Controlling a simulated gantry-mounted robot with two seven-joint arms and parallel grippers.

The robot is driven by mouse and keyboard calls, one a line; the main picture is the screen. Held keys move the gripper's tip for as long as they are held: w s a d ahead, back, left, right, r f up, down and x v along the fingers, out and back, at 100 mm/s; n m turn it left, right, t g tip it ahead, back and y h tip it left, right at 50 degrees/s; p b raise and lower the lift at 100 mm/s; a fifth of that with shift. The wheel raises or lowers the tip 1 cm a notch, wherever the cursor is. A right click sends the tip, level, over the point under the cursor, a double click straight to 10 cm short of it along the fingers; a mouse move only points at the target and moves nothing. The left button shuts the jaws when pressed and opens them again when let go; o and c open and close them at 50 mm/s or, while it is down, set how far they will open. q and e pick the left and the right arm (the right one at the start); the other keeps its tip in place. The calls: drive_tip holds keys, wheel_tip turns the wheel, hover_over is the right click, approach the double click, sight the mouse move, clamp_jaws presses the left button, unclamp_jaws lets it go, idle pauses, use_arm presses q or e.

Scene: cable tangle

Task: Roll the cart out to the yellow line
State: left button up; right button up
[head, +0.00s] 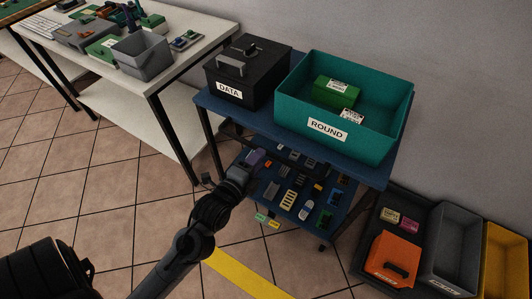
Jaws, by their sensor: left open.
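The blue cart (371,173) stands against the grey wall. Its top carries a black box labelled DATA (225,73) and a teal bin labelled ROUND (391,132). Its lower shelf holds several small parts in rows. A dark bar (286,152) runs under the front edge of the top. My left gripper (250,163) is open at the cart's front, close to the left end of that bar; I cannot tell whether it touches it. The yellow line (244,276) lies on the floor in front of the cart, partly hidden by my left arm. My right gripper is out of view.
A white table (191,59) with a grey bin and electronics stands left of the cart. At the right, a dark tray (372,243) holds an orange box (392,262), beside a grey bin (450,250) and a yellow bin (506,262).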

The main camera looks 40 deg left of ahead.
use_arm(q)
drive_tip(key=shift+b+x, duration=0.75)
drive_tip(key=shift+x, duration=1.85)
drive_tip(key=shift+c, duration=0.2)
clamp_jaws()
